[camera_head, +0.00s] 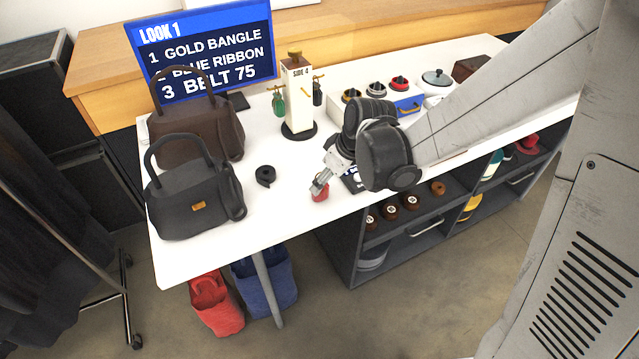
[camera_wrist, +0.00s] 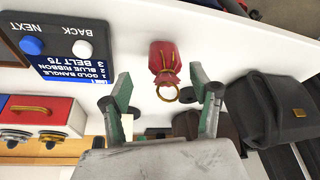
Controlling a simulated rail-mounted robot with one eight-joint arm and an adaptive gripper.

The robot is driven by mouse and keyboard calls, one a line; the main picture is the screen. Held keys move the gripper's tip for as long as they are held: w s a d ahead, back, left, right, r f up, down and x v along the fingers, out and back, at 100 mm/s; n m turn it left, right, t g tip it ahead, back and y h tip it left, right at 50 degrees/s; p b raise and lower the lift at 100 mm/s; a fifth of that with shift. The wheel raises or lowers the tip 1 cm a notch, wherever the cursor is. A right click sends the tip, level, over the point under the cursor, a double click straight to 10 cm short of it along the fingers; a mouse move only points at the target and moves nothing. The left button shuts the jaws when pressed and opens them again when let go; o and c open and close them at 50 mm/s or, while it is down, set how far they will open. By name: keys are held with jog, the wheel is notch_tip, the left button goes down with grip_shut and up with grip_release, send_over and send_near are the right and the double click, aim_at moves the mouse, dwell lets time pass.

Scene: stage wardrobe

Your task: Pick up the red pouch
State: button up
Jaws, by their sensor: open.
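The red pouch (camera_head: 321,194) sits on the white table near its front edge, partly hidden by my gripper (camera_head: 319,183) in the head view. In the wrist view the small red pouch (camera_wrist: 164,56) has a gathered neck and a gold ring (camera_wrist: 167,93) at its near end. My gripper (camera_wrist: 163,90) is open, with one finger on each side of the ring. The pouch body lies just beyond the fingertips, and I see no contact with it.
A black rolled belt (camera_head: 265,176) and two handbags, black (camera_head: 195,205) and brown (camera_head: 205,125), stand to the left. A stand (camera_head: 297,100) with hanging items is behind. Bare table lies around the pouch.

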jog(key=f, duration=0.1)
jog(key=a+f, duration=0.1)
jog(key=f+b, duration=0.1)
jog(key=shift+w+a, duration=0.15)
jog(key=shift+a, duration=0.1)
jog(key=shift+x, duration=0.9)
jog(key=c, duration=1.1)
